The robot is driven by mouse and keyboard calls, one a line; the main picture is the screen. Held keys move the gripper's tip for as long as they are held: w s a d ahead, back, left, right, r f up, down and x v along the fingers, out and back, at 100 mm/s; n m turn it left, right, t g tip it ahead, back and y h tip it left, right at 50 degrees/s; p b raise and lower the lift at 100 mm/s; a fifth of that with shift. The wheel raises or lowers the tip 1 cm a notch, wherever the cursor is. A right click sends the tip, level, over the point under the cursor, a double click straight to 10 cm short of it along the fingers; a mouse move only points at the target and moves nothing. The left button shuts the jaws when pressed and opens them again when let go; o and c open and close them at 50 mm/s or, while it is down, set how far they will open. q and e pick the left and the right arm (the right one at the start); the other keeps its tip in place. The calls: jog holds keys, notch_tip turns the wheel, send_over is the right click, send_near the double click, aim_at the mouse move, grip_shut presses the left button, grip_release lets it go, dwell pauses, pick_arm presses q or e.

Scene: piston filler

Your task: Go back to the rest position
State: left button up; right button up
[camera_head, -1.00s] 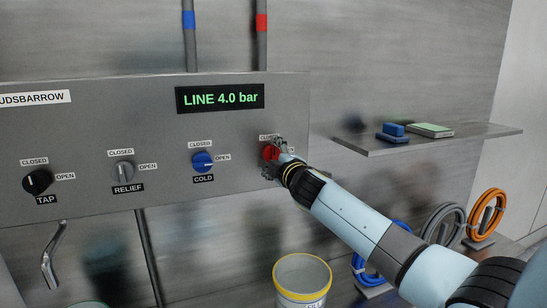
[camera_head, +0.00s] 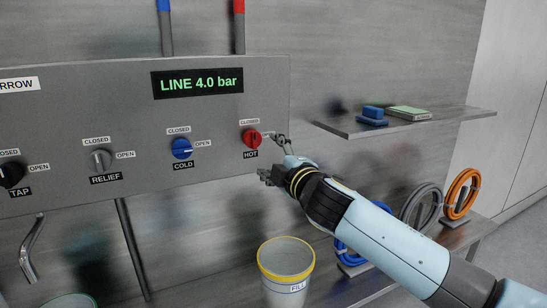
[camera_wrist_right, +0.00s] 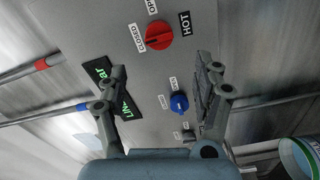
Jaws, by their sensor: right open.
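My right gripper (camera_head: 273,160) is open and empty, just to the right of and below the red HOT knob (camera_head: 251,138) in the head view, apart from it. The right wrist view shows the red knob (camera_wrist_right: 159,35) ahead of the open fingers (camera_wrist_right: 160,92), its pointer toward the CLOSED label. The blue COLD knob (camera_head: 181,149) is left of it, and it shows in the wrist view (camera_wrist_right: 179,103) too. My left gripper is in neither view.
The grey panel (camera_head: 130,135) has a display (camera_head: 198,82) reading LINE 4.0 bar. A shelf (camera_head: 440,118) and coiled hoses (camera_head: 425,208) are to the right. A spout (camera_head: 31,248) hangs at the left.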

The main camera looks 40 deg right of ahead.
dwell(0.5)
jog(key=s+f+m+g+b, duration=0.1)
jog(key=s+f+g+b, duration=0.35)
jog(key=f, duration=1.15)
jog(key=s+a+f+m+g+y+b, duration=0.15)
jog(key=s+f, duration=0.55)
jog(key=f, duration=0.8)
jog(key=s+f+m+g+h+b, duration=0.15)
jog(key=s+f+g+b, duration=0.35)
jog(key=f, duration=1.1)
jog(key=s+a+f+m+g+y+b, duration=0.1)
jog(key=s+a+f+m+g, duration=0.1)
jog(key=s+f, duration=0.5)
jog(key=s+a+f+m+g+y+b, duration=0.1)
jog(key=s+f, duration=0.7)
jog(key=s, duration=0.9)
jog(key=s+a+f+m+g+y+b, duration=0.1)
jog(key=s+a+f+m+g, duration=0.1)
jog(key=s+f+m, duration=0.3)
jog(key=s+a+f, duration=0.1)
jog(key=s+f, duration=0.2)
jog(key=s, duration=0.4)
jog(key=shift+s+g, duration=0.3)
jog(key=shift+g, duration=0.1)
jog(key=shift+b, duration=0.3)
